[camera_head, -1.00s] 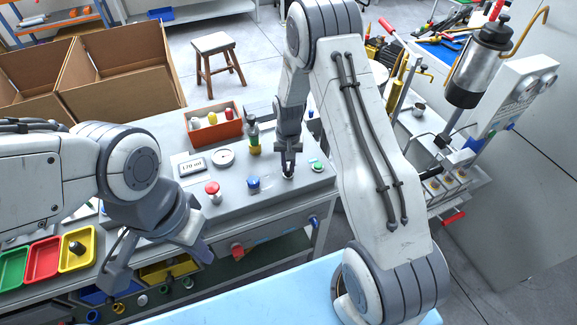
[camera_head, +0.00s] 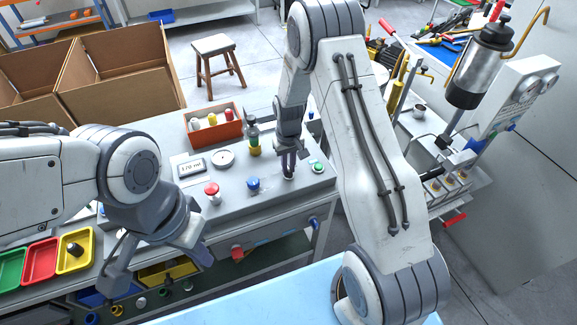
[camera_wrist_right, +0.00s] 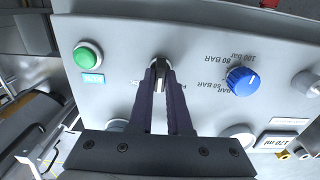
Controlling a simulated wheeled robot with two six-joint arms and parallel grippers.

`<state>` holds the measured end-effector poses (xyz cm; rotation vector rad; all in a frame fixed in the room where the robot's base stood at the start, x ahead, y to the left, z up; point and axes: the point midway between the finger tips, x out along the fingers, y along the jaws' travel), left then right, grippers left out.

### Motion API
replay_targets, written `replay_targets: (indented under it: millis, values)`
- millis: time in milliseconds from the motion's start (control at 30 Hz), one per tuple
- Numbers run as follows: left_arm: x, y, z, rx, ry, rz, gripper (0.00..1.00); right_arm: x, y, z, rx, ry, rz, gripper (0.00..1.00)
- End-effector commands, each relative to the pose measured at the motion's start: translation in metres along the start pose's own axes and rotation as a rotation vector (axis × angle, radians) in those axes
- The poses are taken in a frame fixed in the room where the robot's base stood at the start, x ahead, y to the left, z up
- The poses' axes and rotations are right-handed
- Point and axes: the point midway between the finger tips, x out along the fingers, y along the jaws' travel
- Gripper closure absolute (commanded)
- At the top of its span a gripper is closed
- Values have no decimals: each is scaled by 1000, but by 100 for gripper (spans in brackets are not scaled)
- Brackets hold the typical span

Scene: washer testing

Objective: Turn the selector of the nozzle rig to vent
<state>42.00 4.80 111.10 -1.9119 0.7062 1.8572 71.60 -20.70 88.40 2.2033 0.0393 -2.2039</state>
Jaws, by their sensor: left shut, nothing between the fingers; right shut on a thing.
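The nozzle rig is a grey sloped panel (camera_head: 232,186) on the bench. Its selector (camera_wrist_right: 161,76) is a small dark knob with a pale pointer line, seen in the right wrist view between my fingertips. My right gripper (camera_head: 289,174) points down at the panel's right part and is shut on the selector; its fingers also show in the right wrist view (camera_wrist_right: 160,88). The fingers hide most of the lettering around the selector, so I cannot read its setting. My left gripper (camera_head: 205,260) is shut and empty, in front of the panel's left part.
A green button (camera_wrist_right: 87,55) and a blue knob (camera_wrist_right: 243,81) flank the selector. A red button (camera_head: 212,190), a gauge (camera_head: 223,158) and a 170 ml display (camera_head: 191,167) are further left. An orange box (camera_head: 213,127) stands behind.

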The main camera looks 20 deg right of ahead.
Motion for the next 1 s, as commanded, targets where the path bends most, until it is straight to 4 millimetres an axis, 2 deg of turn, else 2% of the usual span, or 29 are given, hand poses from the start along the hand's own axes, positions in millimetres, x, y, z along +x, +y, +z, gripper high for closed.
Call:
replay_targets:
  millis: [200,233,300,667,767,1000]
  values:
    - [0,0,0,0,0,0,100,-1,1,0,1,-1,1,100]
    - [0,0,0,0,0,0,100,-1,1,0,1,-1,1,76]
    - [0,0,0,0,0,0,100,-1,1,0,1,-1,1,54]
    - [1,0,0,0,0,0,100,-3,0,0,1,1,0,54]
    - [4,0,0,0,0,0,100,-14,0,-1,1,4,1,54]
    - [13,-1,1,0,0,0,100,-61,1,-1,2,6,1,54]
